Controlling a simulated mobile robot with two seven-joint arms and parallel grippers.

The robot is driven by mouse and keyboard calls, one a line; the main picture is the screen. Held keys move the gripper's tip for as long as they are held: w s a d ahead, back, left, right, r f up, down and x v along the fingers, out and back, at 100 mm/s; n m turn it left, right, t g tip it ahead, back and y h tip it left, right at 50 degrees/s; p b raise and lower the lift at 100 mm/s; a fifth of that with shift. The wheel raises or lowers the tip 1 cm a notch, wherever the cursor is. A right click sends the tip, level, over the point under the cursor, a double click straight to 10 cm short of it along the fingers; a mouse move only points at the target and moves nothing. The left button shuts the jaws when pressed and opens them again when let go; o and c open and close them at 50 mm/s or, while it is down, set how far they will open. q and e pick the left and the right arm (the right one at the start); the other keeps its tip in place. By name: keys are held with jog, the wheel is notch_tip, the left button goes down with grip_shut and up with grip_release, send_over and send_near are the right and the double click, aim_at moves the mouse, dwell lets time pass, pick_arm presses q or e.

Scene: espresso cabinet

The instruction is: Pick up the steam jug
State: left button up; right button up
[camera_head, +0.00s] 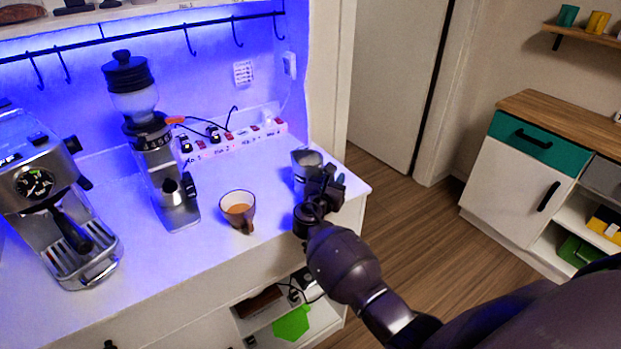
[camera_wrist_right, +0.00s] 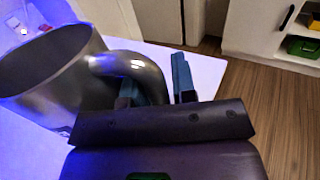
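The steam jug (camera_head: 304,160) is a metal pitcher standing upright near the right end of the white counter, partly hidden by my right gripper. In the right wrist view, the jug (camera_wrist_right: 48,75) fills the left side, with its curved handle (camera_wrist_right: 140,66) pointing towards my gripper. My right gripper (camera_head: 326,184) is at the handle side of the jug. In the wrist view its two fingers (camera_wrist_right: 155,85) stand apart, with the handle's outer curve between them. A small gap shows beside the right finger, so the grip looks open. My left gripper is out of view.
A cup with brown liquid (camera_head: 238,208) stands left of the jug. A grinder (camera_head: 155,150) and an espresso machine (camera_head: 50,195) are further left. A power strip (camera_head: 235,138) runs behind. The counter's right edge is close to the jug.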

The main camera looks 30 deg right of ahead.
grip_shut()
jog(key=shift+r, duration=0.2)
notch_tip(320, 180, up, 20)
jog(key=p, duration=0.2)
jog(key=shift+f, duration=0.2)
dwell(1.2)
